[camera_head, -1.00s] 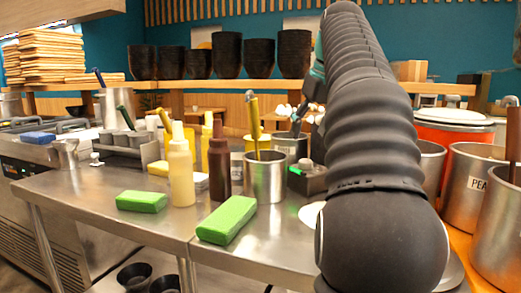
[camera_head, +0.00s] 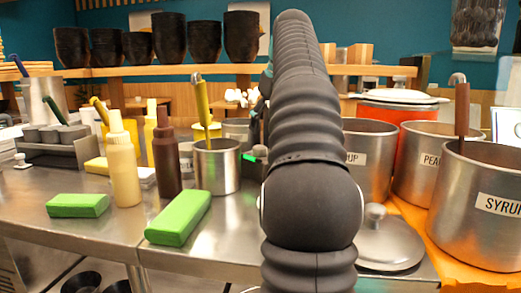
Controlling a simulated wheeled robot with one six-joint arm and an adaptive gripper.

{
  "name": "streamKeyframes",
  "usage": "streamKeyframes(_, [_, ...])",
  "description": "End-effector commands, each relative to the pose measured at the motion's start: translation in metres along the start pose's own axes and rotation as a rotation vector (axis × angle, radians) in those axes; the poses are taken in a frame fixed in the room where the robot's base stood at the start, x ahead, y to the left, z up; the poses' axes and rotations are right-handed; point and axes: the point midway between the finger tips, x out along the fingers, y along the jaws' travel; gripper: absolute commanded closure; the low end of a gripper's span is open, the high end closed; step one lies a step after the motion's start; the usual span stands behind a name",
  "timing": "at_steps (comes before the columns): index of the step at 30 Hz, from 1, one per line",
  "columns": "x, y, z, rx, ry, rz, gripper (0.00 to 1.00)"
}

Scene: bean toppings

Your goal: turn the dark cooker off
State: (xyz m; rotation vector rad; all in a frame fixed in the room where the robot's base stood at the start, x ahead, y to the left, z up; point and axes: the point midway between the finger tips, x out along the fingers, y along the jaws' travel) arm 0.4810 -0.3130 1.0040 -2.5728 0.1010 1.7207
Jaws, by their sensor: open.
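I cannot make out a dark cooker for certain. A small dark box with a green light (camera_head: 249,156) shows just left of my arm, behind the steel pot with the yellow-handled ladle. My arm hides most of it. My black ribbed arm rises through the middle of the view and reaches away over the counter. My gripper is hidden behind the arm.
Green sponges (camera_head: 179,218), a brown bottle (camera_head: 166,165), a cream bottle (camera_head: 123,165) and a steel pot (camera_head: 217,168) stand on the counter left of my arm. A syrup pot (camera_head: 478,220), a pot lid (camera_head: 388,245) and a red cooker (camera_head: 390,113) are on the right.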

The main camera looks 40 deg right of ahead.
Motion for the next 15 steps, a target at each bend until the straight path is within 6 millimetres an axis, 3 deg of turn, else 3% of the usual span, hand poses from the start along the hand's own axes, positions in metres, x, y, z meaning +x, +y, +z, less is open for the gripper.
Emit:
streamKeyframes(1, [0.013,-0.001,0.002,-0.001,-0.001,-0.001,0.34])
streamKeyframes(6, [0.041,-0.001,0.001,-0.001,-0.001,-0.001,0.34])
streamKeyframes(15, [0.066,-0.001,0.000,-0.001,0.000,0.001,0.34])
